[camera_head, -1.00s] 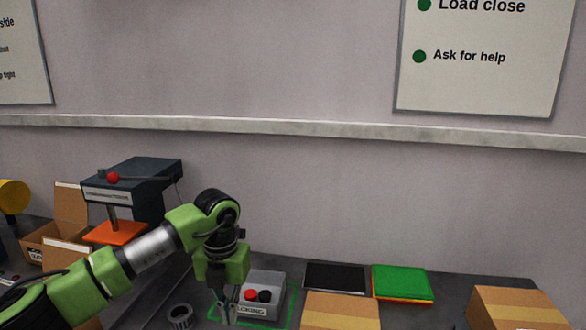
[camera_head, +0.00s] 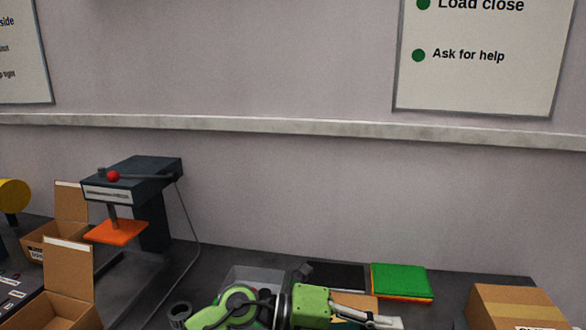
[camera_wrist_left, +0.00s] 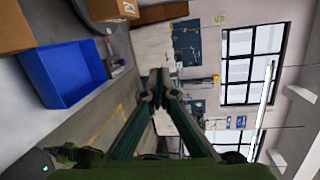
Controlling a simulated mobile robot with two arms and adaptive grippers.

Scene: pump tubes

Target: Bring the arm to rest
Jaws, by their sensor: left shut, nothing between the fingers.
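My left arm lies low along the bottom of the head view, its green links in front of the bench. My left gripper (camera_head: 392,321) points right there, near a cardboard box (camera_head: 357,304) that is mostly hidden behind the arm. In the left wrist view the two fingers (camera_wrist_left: 158,78) meet at their tips with nothing between them. The gripper is shut and empty. My right gripper is not in view.
A grey box (camera_head: 252,277) is partly hidden behind the arm. A dark press with an orange plate (camera_head: 117,232), open cartons (camera_head: 68,268), a green stack (camera_head: 402,280) and a closed carton (camera_head: 515,305) stand around. The wrist view shows a blue bin (camera_wrist_left: 62,65).

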